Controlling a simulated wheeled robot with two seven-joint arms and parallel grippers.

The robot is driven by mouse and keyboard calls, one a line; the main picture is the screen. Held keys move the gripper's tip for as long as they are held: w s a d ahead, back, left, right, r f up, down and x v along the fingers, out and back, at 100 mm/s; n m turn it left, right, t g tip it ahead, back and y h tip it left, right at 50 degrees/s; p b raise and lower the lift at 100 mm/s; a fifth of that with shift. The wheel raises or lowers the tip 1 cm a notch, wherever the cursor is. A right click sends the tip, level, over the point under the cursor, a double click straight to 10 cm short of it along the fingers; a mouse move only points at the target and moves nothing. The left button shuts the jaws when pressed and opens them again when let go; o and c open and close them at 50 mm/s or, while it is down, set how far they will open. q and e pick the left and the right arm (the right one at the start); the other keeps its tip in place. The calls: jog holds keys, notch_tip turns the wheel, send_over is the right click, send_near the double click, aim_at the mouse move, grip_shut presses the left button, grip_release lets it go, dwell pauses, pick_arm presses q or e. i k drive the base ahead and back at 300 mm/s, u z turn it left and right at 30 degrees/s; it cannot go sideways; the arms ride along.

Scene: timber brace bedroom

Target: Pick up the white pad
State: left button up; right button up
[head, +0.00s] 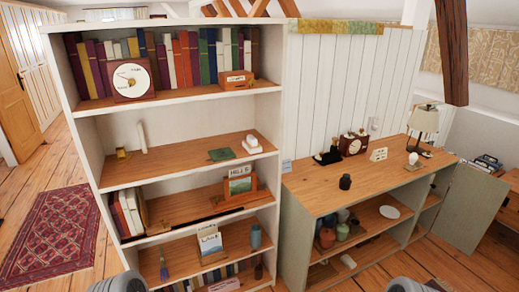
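A small white block-like thing (251,145) lies on the second shelf of the white bookcase, near its right side; it looks most like the white pad. It stands apart from a flat dark green thing (221,154) to its left. Neither gripper shows in the head view. Only rounded grey parts, likely of my own arms, show at the bottom edge.
The bookcase (168,178) holds books, a clock (131,79), and a framed picture (240,183). A white upright thing (141,138) stands on the pad's shelf. The wood-topped cabinet (310,190) carries a lamp (424,120) and small items. A red rug (50,235) lies left.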

aim_at(251, 144)
jog(key=z, duration=0.75)
jog(key=i, duration=1.5)
jog(key=u, duration=0.35)
